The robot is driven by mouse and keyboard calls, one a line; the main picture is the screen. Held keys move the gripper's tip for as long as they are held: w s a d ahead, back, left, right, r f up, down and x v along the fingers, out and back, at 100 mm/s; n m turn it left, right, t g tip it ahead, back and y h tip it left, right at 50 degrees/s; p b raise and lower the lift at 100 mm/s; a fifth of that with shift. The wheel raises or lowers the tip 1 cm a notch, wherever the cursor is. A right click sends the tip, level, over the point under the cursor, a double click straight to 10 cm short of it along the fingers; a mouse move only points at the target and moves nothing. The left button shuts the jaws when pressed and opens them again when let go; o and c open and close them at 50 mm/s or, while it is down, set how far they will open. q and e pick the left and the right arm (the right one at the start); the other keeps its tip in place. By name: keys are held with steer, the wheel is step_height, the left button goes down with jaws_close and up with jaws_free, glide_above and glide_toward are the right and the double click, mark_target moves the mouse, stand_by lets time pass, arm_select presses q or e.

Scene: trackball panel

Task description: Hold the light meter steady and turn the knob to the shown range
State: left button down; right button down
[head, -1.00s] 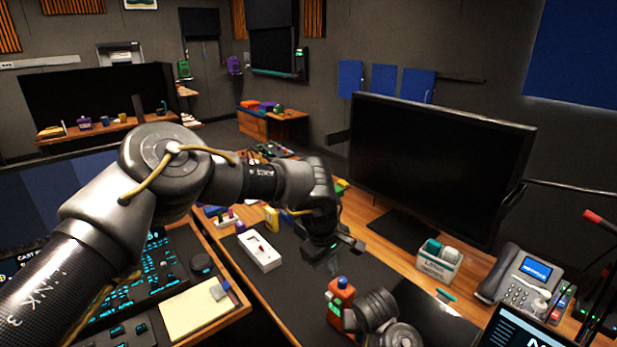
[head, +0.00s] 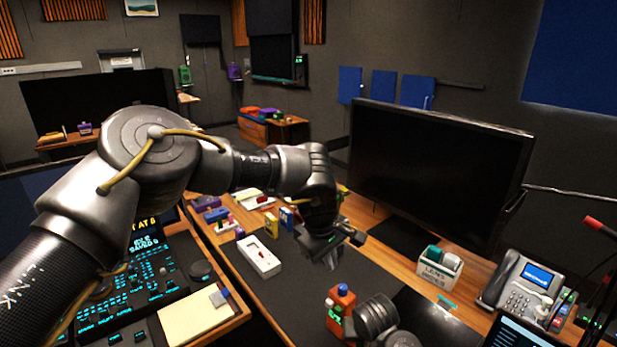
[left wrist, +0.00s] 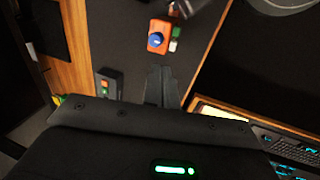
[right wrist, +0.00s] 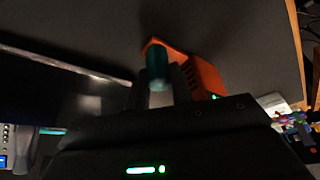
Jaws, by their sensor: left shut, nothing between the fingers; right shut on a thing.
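The light meter (head: 336,312) is an orange device with a blue knob (head: 342,290) on top and a small green-lit display on its side. It stands at the front of the dark desk mat. My right gripper (head: 352,325) is shut on the meter from the right. The right wrist view shows the orange body (right wrist: 208,76) at the fingers, with a teal cylinder (right wrist: 157,68) beside it. My left gripper (head: 333,262) is shut and empty, above and behind the meter. In the left wrist view the knob (left wrist: 157,40) and meter show beyond the left fingertips (left wrist: 163,72), apart from them.
A large monitor (head: 430,175) stands behind on the right. A white box with a red switch (head: 260,256) lies left on the mat. A lens-wipes box (head: 438,268), a phone (head: 520,282) and a notepad (head: 195,316) surround the mat. The middle of the mat is clear.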

arm_select(q)
steer(key=w+v, duration=0.1)
steer(key=v, duration=0.7)
steer(key=shift+s+d, duration=0.2)
steer(key=shift+s, duration=0.15)
